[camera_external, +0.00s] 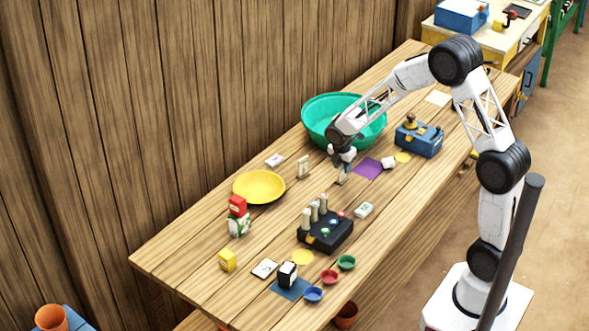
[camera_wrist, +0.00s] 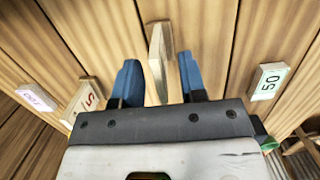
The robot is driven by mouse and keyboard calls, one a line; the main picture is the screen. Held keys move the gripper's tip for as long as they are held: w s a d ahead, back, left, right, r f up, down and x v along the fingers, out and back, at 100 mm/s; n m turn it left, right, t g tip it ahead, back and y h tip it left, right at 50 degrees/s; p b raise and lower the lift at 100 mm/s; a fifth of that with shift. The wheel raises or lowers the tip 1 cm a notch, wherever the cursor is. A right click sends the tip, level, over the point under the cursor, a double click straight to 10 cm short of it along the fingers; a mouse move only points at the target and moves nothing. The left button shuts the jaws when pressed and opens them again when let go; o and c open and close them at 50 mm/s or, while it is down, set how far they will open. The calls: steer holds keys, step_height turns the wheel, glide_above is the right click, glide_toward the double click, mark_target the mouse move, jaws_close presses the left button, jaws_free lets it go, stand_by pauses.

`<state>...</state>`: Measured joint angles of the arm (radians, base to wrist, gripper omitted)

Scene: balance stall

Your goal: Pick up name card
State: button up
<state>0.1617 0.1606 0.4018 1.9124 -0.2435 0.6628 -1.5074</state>
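A small pale wooden card-like block (camera_external: 343,176) stands on the table just below my gripper (camera_external: 343,162). In the wrist view this block (camera_wrist: 160,55) is seen nearly edge-on, between the two blue fingers of my gripper (camera_wrist: 160,78). The fingers are apart, with a gap on each side of it. Its face is turned away, so I cannot read any name on it or tell for certain that it is the name card.
Other cards stand or lie nearby: one with "50" (camera_wrist: 268,82), one with red figures (camera_wrist: 85,98) and one with a purple mark (camera_wrist: 38,98). A green basin (camera_external: 315,108), purple sheet (camera_external: 368,169), yellow plate (camera_external: 258,187) and dark peg box (camera_external: 325,238) surround the spot.

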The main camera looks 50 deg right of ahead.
mark_target(342, 178)
steer(key=shift+d+f, duration=0.15)
steer(key=shift+f, duration=0.95)
steer(key=shift+c, duration=0.3)
jaws_close()
